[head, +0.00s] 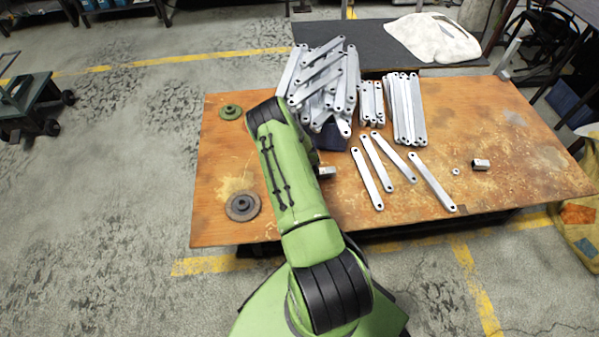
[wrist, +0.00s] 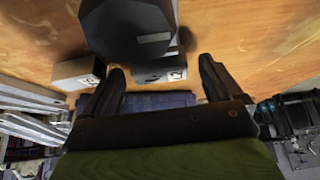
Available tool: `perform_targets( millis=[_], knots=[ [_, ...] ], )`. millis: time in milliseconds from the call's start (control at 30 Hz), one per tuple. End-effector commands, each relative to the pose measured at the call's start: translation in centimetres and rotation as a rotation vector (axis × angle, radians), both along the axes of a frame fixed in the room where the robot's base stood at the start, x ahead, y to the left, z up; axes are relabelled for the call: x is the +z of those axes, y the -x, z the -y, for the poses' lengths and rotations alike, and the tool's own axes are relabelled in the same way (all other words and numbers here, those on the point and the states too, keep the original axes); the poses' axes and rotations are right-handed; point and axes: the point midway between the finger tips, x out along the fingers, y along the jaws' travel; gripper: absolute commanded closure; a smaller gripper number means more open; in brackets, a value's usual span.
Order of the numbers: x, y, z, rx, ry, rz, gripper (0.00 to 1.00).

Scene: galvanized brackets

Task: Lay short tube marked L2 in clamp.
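A short grey tube (wrist: 160,73) with a white end label lies on the wood between and beyond my fingertips in the wrist view. Its mark looks like L2 but is blurred. My gripper (wrist: 161,65) is open, its two dark fingers wide apart, with nothing seen clasped. A second short tube (wrist: 78,73) with an end label lies left of the left finger. In the head view my arm hides the gripper; one short tube (head: 326,172) shows just right of the arm. A dark, many-sided body (wrist: 125,28) stands close above the tubes; I cannot tell whether it is the clamp.
A heap of galvanized brackets (head: 322,85) and bracket rows (head: 405,108) cover the back of the wooden table (head: 540,190). Loose brackets (head: 432,182), a nut (head: 456,171) and another short tube (head: 481,164) lie right. Two round discs (head: 243,206) (head: 231,112) lie left. A dark blue object (wrist: 150,99) shows between my fingers.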

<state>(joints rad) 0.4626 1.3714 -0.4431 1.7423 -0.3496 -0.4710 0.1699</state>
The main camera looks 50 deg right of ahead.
Motion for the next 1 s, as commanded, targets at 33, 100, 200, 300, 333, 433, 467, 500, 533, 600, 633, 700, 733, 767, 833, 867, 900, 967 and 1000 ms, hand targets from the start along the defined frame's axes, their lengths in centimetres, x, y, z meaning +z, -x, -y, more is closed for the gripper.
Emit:
perform_targets(
  millis=[33,100,200,300,333,433,467,500,533,600,633,700,733,767,833,867,900,967,1000],
  knots=[
    [0.0,0.0,0.0,0.000,0.000,0.000,0.07],
    [0.0,0.0,0.0,0.000,0.000,0.000,0.07],
    [0.0,0.0,0.0,0.000,-0.001,-0.001,0.07],
    [0.5,0.2,-0.1,-0.001,0.000,0.000,0.07],
    [0.8,0.3,-0.2,-0.001,0.000,0.000,0.07],
    [2.9,1.1,-0.9,-0.003,-0.001,0.000,0.07],
    [3.6,1.4,-1.1,-0.003,-0.001,0.000,0.07],
    [4.7,1.9,-1.5,-0.003,-0.001,0.000,0.07],
    [5.5,2.2,-1.8,-0.004,-0.002,0.000,0.07],
    [7.3,3.0,-2.4,-0.004,-0.002,0.000,0.07],
    [8.0,3.3,-2.7,-0.004,-0.001,0.001,0.07],
    [9.7,4.1,-3.3,-0.003,-0.002,0.001,0.07],
    [10.4,4.3,-3.6,-0.003,-0.001,0.002,0.07],
    [11.0,4.7,-3.8,-0.003,-0.002,0.001,0.07],
    [12.2,5.2,-4.3,-0.003,-0.001,0.001,0.07],
    [12.6,5.4,-4.5,-0.002,0.000,0.001,0.07],
    [13.1,5.6,-4.7,-0.001,0.000,0.000,0.07],
    [13.5,5.9,-4.9,-0.001,-0.001,0.000,0.07],
    [13.6,6.0,-5.0,-0.001,-0.001,0.000,0.07]
  ],
)
